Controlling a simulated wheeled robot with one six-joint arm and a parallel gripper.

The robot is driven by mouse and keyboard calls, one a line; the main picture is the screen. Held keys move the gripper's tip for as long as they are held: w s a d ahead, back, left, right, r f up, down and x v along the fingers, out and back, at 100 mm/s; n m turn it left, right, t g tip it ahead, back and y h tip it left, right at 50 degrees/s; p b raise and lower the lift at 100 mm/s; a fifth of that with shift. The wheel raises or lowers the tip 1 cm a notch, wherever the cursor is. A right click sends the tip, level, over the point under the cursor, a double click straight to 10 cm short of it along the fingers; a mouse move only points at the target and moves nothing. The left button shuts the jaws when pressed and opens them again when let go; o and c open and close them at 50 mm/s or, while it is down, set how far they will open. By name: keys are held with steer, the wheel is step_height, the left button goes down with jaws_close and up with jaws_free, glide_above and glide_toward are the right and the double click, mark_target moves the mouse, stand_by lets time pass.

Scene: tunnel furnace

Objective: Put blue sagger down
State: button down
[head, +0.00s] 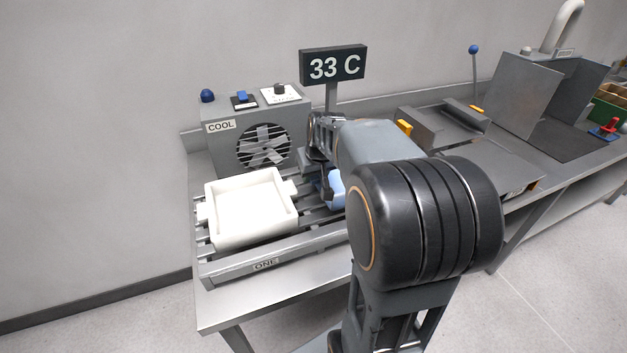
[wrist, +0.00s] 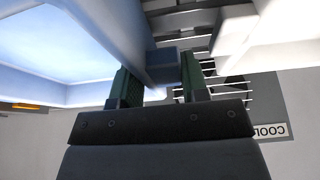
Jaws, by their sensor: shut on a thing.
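The blue sagger (head: 336,188) is mostly hidden behind my arm in the head view; only a small part shows, just right of the white sagger. In the wrist view the blue sagger (wrist: 75,50) fills the upper left, close to the camera. My gripper (wrist: 158,82) is shut on a small lug at its edge, with one green-padded finger on each side. In the head view my gripper (head: 324,187) is at the blue sagger's left side. The sagger is over or on the slatted rack (head: 228,263); I cannot tell whether it touches the slats.
A white sagger (head: 250,208) sits on the rack's left part, close beside my gripper. Behind the rack stands the grey COOL fan box (head: 229,150). A sign (head: 333,66) reads 33 C. Grey equipment (head: 440,128) stands to the right along the bench.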

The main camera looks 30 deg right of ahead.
steer(key=shift+f, duration=1.2)
steer(key=c, duration=0.6)
jaws_free()
steer(key=shift+a+f, duration=0.1)
steer(key=shift+f, duration=0.05)
steer(key=d+v, duration=0.1)
steer(key=v, duration=1)
steer(key=s+a+f+n+g, duration=0.1)
steer(key=s+a+f, duration=0.4)
steer(key=s+a, duration=0.15)
steer(key=s+a+f+n, duration=0.1)
steer(key=s+a+f, duration=0.35)
steer(key=a, duration=0.25)
steer(key=shift+y, duration=0.3)
steer(key=p+v, duration=0.2)
steer(key=w+p+v, duration=0.1)
steer(key=p+v, duration=0.1)
steer(key=shift+s+r, duration=0.15)
steer(key=shift+r, duration=0.3)
